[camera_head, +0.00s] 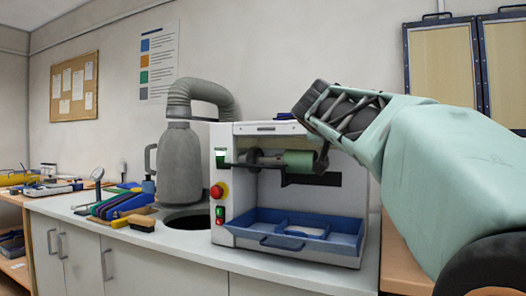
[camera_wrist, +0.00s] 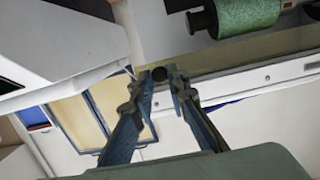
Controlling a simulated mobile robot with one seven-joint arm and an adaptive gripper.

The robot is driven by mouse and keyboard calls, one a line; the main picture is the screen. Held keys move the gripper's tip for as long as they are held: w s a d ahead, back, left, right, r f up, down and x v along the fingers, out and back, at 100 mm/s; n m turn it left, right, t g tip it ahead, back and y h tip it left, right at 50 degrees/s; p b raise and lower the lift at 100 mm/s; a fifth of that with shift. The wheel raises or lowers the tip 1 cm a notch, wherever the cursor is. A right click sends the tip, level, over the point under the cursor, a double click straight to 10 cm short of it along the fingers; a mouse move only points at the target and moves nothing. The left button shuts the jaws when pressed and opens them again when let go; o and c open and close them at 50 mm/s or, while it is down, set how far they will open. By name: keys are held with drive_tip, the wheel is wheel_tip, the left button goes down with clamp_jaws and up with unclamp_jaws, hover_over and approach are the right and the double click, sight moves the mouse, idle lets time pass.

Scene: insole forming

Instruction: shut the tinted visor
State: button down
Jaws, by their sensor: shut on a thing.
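The white machine (camera_head: 351,205) stands on the bench with its front open in the head view. Its green roller (camera_head: 299,158) shows there and at the top of the wrist view (camera_wrist: 246,15). A tan, see-through-looking strip (camera_wrist: 262,50) beside the roller may be the tinted visor; I cannot make out a visor across the machine's front in the head view. My gripper (camera_wrist: 158,78) is shut on a small dark round piece (camera_wrist: 159,74), which looks like the end of a handle. My arm hides the machine's upper right corner in the head view.
A blue tray (camera_head: 342,242) sits in the machine's base. A grey hose and canister (camera_head: 181,165) stand to its left, with a round opening (camera_head: 187,220) in the bench.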

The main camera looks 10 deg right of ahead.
idle(0.5)
drive_tip(key=c, duration=1.8)
unclamp_jaws()
drive_tip(key=shift+w+d, duration=0.1)
drive_tip(key=shift+w, duration=0.05)
drive_tip(key=shift+c, duration=0.2)
wheel_tip(320, 180, up, 10)
